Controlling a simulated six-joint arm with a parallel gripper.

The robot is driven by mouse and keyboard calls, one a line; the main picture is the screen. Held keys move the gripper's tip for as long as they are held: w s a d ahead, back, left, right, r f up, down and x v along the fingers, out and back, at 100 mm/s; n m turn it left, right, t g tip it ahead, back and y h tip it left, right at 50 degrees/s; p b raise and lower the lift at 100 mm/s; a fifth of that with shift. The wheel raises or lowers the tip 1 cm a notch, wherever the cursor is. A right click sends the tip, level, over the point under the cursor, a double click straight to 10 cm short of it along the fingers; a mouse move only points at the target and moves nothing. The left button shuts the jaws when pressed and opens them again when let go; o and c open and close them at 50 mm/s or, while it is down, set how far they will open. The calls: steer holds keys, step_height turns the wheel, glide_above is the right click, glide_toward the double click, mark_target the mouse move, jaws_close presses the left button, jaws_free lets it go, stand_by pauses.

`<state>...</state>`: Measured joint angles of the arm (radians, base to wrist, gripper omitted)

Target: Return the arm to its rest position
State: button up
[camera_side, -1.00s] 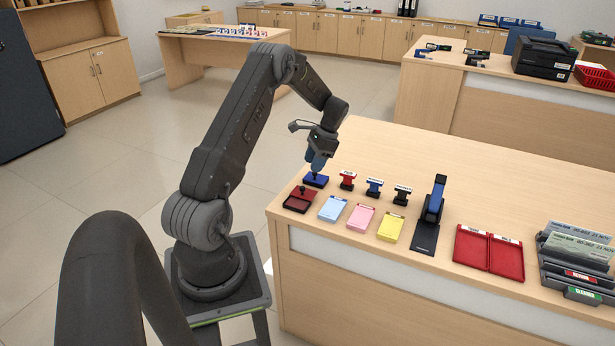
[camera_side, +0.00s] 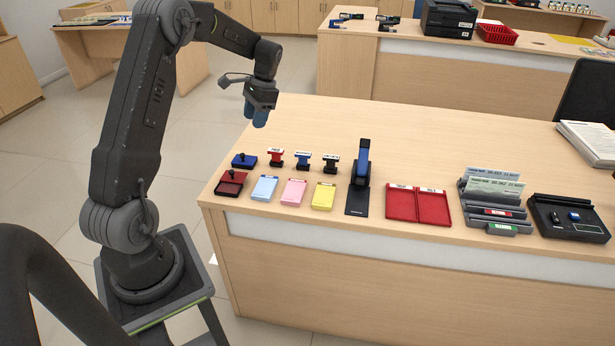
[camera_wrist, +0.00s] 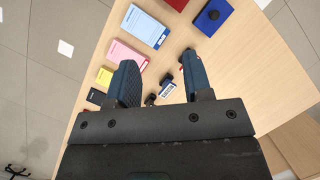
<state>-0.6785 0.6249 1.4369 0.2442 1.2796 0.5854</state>
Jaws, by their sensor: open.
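My gripper (camera_side: 256,115) points down above the far left part of the teller counter (camera_side: 450,142), over the counter's left edge area. In the wrist view my gripper (camera_wrist: 158,88) has its two blue fingers apart with nothing held between them. The blue ink pad (camera_side: 244,160) and the dark red ink pad (camera_side: 231,183) lie on the counter below and in front of it. A red-handled stamp (camera_side: 276,157), a blue stamp (camera_side: 303,160) and a dark green stamp (camera_side: 331,163) stand in a row to the right.
Blue, pink and yellow pads (camera_side: 294,191) lie near the front edge. The counter's far middle is clear.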

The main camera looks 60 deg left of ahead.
steer(key=s+d+r+t+y, duration=0.1)
steer(key=d+r+t, duration=0.1)
steer(key=d+r, duration=0.6)
steer(key=s+d+r+t, duration=0.2)
steer(key=d+r, duration=0.2)
steer(key=d, duration=0.7)
steer(key=s+d+r+t+h, duration=0.1)
steer(key=s+d+t, duration=0.4)
steer(key=s+d, duration=0.8)
steer(key=shift+s+d+h, duration=0.3)
steer(key=shift+d+h, duration=0.1)
steer(key=shift+d, duration=0.45)
